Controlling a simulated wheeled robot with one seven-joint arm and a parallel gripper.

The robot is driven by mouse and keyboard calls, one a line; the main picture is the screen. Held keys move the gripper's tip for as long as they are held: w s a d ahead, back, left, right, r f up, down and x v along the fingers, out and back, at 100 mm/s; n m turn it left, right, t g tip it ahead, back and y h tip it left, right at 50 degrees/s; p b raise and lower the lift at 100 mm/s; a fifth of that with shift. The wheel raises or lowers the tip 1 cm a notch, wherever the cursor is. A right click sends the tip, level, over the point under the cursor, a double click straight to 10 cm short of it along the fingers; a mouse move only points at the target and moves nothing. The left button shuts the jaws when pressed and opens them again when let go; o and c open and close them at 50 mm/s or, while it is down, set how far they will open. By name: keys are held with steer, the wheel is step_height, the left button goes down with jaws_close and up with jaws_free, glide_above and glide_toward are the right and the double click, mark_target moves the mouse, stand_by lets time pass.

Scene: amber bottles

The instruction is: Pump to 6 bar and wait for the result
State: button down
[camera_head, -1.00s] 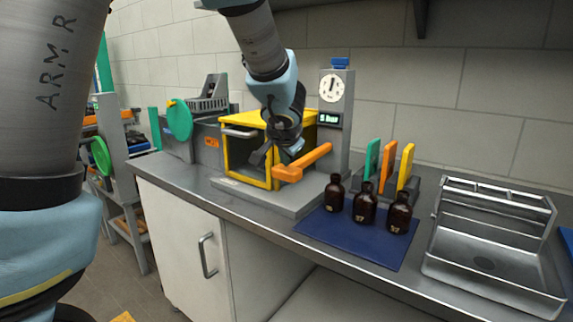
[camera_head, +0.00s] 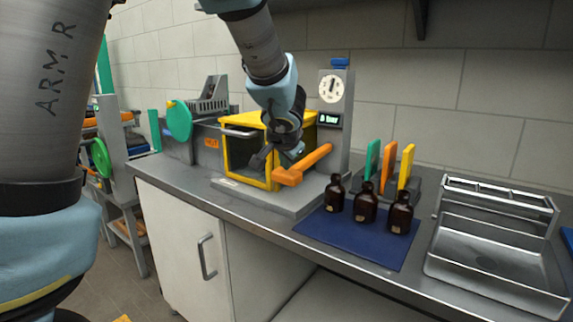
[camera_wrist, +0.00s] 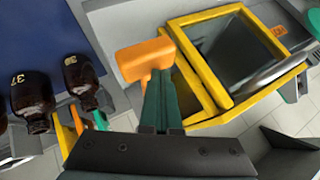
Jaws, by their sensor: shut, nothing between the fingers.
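A yellow-framed chamber (camera_head: 240,152) with a dark window stands on a grey base on the bench. It also shows in the wrist view (camera_wrist: 212,83). An orange pump lever (camera_head: 312,160) sticks out at its front right. The lever also shows in the wrist view (camera_wrist: 146,58). A round white dial (camera_head: 332,87) is on the grey column, above a small lit display (camera_head: 329,120) too small to read surely. My gripper (camera_head: 272,156) is shut and empty at the lever. Its teal fingers (camera_wrist: 160,88) are close against the lever's orange end; I cannot tell if they touch.
Several things stand right of the pump: three amber bottles (camera_head: 366,207) on a blue mat (camera_head: 350,239), upright coloured plates (camera_head: 389,165) behind them, and a metal tray (camera_head: 490,263). A green disc (camera_head: 179,121) is at the left.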

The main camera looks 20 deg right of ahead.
steer(key=shift+f+b, duration=1.3)
steer(key=shift+b, duration=0.1)
stand_by(1.1)
steer(key=shift+r, duration=0.15)
stand_by(0.4)
steer(key=shift+r+p, duration=2.35)
steer(key=shift+r, duration=0.7)
step_height(320, 180, up, 5)
steer(key=p, duration=0.4)
steer(key=shift+a, duration=0.1)
